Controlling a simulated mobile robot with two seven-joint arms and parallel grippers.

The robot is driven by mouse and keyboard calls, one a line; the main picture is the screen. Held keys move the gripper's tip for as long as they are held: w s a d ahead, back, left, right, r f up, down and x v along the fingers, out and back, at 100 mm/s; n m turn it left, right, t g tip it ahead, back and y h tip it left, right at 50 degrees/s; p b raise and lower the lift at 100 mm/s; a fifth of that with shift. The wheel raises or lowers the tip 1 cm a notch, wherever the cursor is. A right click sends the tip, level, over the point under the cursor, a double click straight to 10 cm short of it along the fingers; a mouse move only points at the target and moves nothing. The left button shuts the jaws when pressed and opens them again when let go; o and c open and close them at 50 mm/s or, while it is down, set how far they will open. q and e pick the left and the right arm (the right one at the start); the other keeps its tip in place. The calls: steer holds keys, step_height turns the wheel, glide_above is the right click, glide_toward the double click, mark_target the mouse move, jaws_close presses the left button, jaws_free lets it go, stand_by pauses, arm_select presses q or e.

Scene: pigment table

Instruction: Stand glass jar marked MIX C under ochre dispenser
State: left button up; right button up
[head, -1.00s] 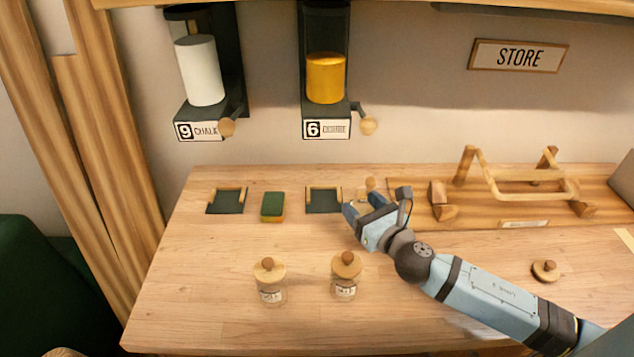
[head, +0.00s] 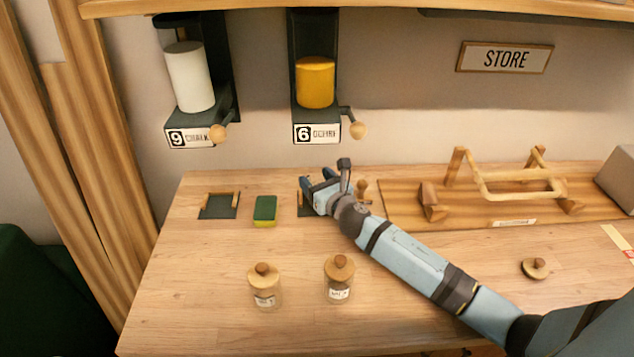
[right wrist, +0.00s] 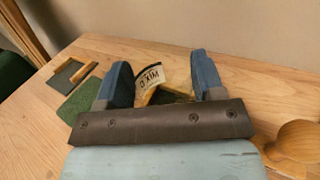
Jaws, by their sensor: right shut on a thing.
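The ochre dispenser (head: 315,85), marked 6, hangs on the wall with yellow powder in it. Below it on the table is a dark pad (head: 302,207) with wooden edging, mostly hidden by my gripper. My right gripper (head: 318,180) is at this pad. In the right wrist view its fingers (right wrist: 165,82) are shut on a clear glass jar with a MIX label (right wrist: 150,77); the label's last letter is hard to read. The gripper hides most of the jar. My left gripper is not in view.
A chalk dispenser (head: 190,80) hangs left, above another pad (head: 218,208). A green sponge (head: 264,210) lies between the pads. Two lidded jars (head: 264,290) (head: 339,281) stand in front. A wooden rack (head: 510,188) and a loose lid (head: 535,268) are on the right.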

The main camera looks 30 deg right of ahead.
steer(key=shift+f, duration=0.3)
steer(key=o, duration=1.1)
steer(key=shift+o, duration=0.2)
steer(key=shift+r, duration=0.15)
steer(key=shift+s, duration=0.35)
steer(key=s, duration=1)
steer(key=shift+s+d+b, duration=0.3)
steer(key=shift+b, duration=0.1)
steer(key=shift+s, duration=0.35)
